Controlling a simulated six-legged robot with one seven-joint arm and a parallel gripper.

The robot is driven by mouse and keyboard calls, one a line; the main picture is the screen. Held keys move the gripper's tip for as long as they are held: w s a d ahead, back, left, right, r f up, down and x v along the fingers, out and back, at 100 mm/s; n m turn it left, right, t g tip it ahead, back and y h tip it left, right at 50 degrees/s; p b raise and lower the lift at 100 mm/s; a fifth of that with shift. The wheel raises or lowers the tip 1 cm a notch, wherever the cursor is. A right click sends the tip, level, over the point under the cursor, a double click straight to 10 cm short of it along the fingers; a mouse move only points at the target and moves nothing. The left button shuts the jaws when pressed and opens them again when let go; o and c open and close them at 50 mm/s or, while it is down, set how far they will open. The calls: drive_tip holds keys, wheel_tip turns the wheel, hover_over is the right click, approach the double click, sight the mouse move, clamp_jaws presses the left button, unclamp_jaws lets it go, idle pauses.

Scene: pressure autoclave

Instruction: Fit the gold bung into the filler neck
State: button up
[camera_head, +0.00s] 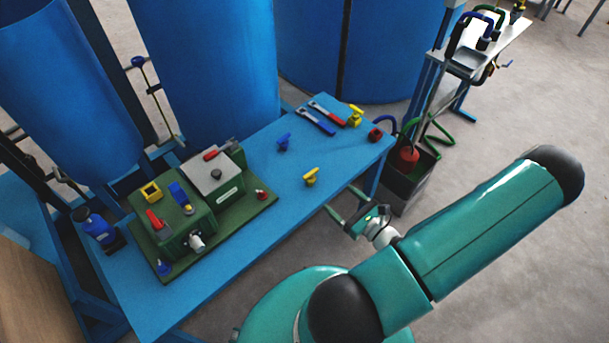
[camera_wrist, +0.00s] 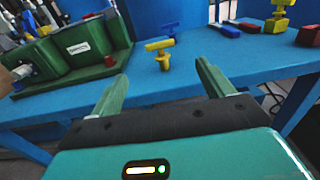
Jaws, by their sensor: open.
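A yellow T-handled piece (camera_head: 311,177), seemingly the gold bung, stands on the blue table near its front edge. It also shows in the wrist view (camera_wrist: 160,53), just beyond the gap between my fingers. My gripper (camera_head: 343,201) is open and empty, off the table's front edge and apart from the piece. Its fingers (camera_wrist: 161,74) point toward the table. A green machine (camera_head: 178,218) at the table's left carries a pale metal stub (camera_head: 196,242) on its front and a dark round fitting (camera_head: 216,174) on a grey top. I cannot tell which is the filler neck.
A blue T-handled piece (camera_head: 284,141) stands behind the yellow one. Blue and red tools (camera_head: 316,122), another yellow piece (camera_head: 354,117) and a red block (camera_head: 375,134) lie toward the right end.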

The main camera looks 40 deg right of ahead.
sight(312, 174)
drive_tip(key=w, duration=0.8)
drive_tip(key=shift+w+d, duration=0.1)
drive_tip(key=shift+w, duration=0.05)
drive_tip(key=shift+w+r, duration=0.1)
drive_tip(key=shift+w, duration=2.6)
drive_tip(key=c, duration=1.1)
